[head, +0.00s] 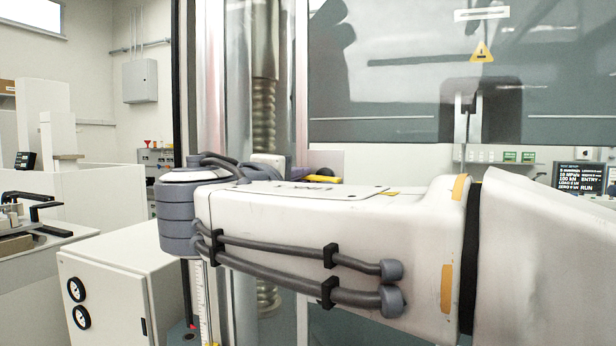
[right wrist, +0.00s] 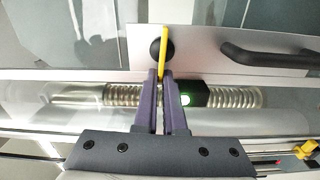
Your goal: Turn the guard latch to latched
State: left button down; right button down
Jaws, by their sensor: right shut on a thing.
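The guard latch is a thin yellow lever (right wrist: 164,52) on a round black pivot (right wrist: 156,50), on a pale plate of the guard. My right gripper (right wrist: 161,76) is shut on the near end of the lever with its two purple fingers. The lever runs straight on from the fingertips, upright in the right wrist view. In the head view a yellow piece (head: 320,178), seemingly the lever, shows behind my right forearm and lies about level; purple fingers (head: 293,174) show beside it. Most of the latch is hidden there. My left gripper is in neither view.
A dark curved handle (right wrist: 265,57) is on the same plate. The guard window (head: 400,90) stands behind my arm. A white cabinet (head: 115,275) is at lower left.

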jog(key=shift+f+n, duration=0.15)
jog(key=shift+n, duration=0.35)
jog(key=c, duration=1)
grip_release()
jog(key=shift+s+a, duration=0.1)
jog(key=b+v, duration=0.1)
jog(key=v, duration=0.9)
jog(key=shift+s, duration=0.1)
